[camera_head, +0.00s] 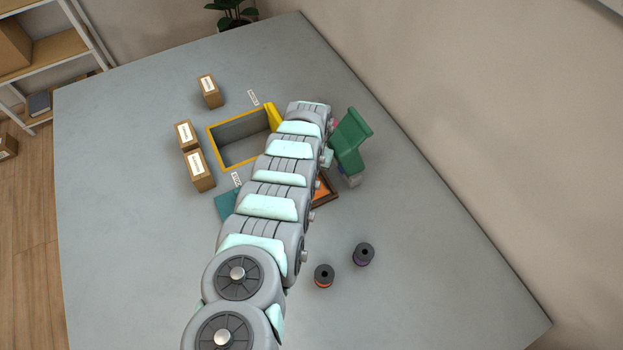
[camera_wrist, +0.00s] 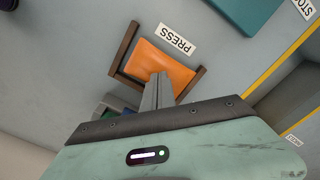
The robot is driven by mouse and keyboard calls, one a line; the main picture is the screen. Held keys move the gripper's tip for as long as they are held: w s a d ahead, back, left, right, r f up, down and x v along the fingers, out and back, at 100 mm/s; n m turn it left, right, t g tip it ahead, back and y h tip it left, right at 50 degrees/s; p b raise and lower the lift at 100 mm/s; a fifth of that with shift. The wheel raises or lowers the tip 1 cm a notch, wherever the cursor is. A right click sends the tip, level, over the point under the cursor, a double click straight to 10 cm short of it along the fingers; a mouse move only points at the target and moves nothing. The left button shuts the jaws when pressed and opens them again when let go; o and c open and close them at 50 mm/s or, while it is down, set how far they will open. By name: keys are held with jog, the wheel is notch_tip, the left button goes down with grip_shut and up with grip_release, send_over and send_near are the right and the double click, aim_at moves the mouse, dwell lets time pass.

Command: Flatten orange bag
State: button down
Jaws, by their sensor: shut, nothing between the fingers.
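The orange bag (camera_wrist: 165,65) lies on the grey table inside a brown wooden frame (camera_wrist: 126,47), beside a label reading PRESS (camera_wrist: 176,38). In the wrist view its top looks smooth, with the near part hidden behind my fingers. In the head view a corner of the bag (camera_head: 320,190) shows beside my arm, which hides the rest. My gripper (camera_wrist: 160,77) is shut and empty, with its fingertips over the near middle of the bag. I cannot tell whether they touch it.
A yellow-rimmed grey bin (camera_head: 213,142) stands left of my arm, near several brown boxes (camera_head: 200,170). A green container (camera_head: 350,142) stands on the right. A teal item (camera_head: 227,205) lies left of my arm. Two spools (camera_head: 363,254) stand at front right.

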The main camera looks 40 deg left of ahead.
notch_tip(320, 180, up, 8)
jog(key=p, duration=0.8)
dwell(0.5)
